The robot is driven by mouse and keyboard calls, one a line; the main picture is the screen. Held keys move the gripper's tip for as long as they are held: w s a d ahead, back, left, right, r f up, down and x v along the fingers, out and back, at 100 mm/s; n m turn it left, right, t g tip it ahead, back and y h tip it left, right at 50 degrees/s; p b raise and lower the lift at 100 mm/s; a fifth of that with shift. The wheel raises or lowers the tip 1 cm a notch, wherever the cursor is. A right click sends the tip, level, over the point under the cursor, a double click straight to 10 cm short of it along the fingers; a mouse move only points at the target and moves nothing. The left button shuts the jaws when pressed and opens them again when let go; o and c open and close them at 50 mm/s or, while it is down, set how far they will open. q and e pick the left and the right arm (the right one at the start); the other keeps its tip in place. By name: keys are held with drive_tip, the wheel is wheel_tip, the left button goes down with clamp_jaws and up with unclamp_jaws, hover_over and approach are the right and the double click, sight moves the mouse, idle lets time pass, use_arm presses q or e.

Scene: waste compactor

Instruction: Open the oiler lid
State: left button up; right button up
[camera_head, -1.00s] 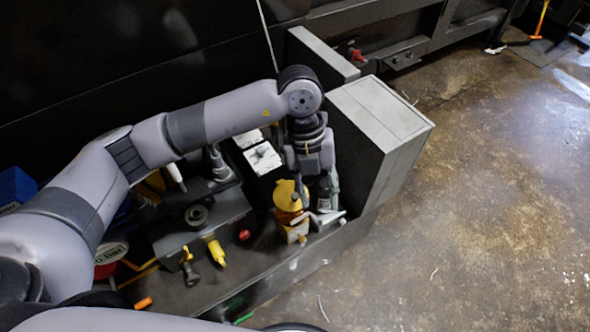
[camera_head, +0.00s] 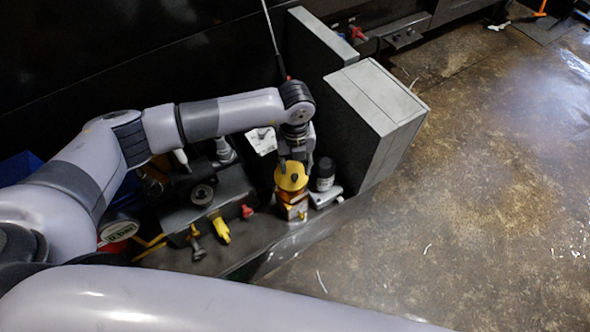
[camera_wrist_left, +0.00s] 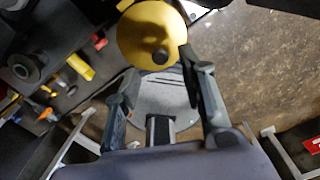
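The oiler (camera_head: 292,208) stands on the dark machine ledge, with a round yellow lid (camera_head: 290,178) on top. The lid looks shut. My left gripper (camera_head: 296,163) hangs just above and behind the lid, covering part of its far edge. In the left wrist view the yellow lid (camera_wrist_left: 148,36), with a dark round knob, lies at the top, beyond the fingers. My right gripper is out of view.
A dark bottle (camera_head: 325,173) stands close right of the oiler. A tall grey box (camera_head: 372,110) rises behind it. A yellow valve handle (camera_head: 220,230) and a red knob (camera_head: 247,211) are to the left. Open floor (camera_head: 480,210) lies right.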

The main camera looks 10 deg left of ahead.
sight(295, 175)
use_arm(q)
drive_tip(key=shift+f, duration=2.15)
drive_tip(key=shift+c, duration=0.3)
clamp_jaws()
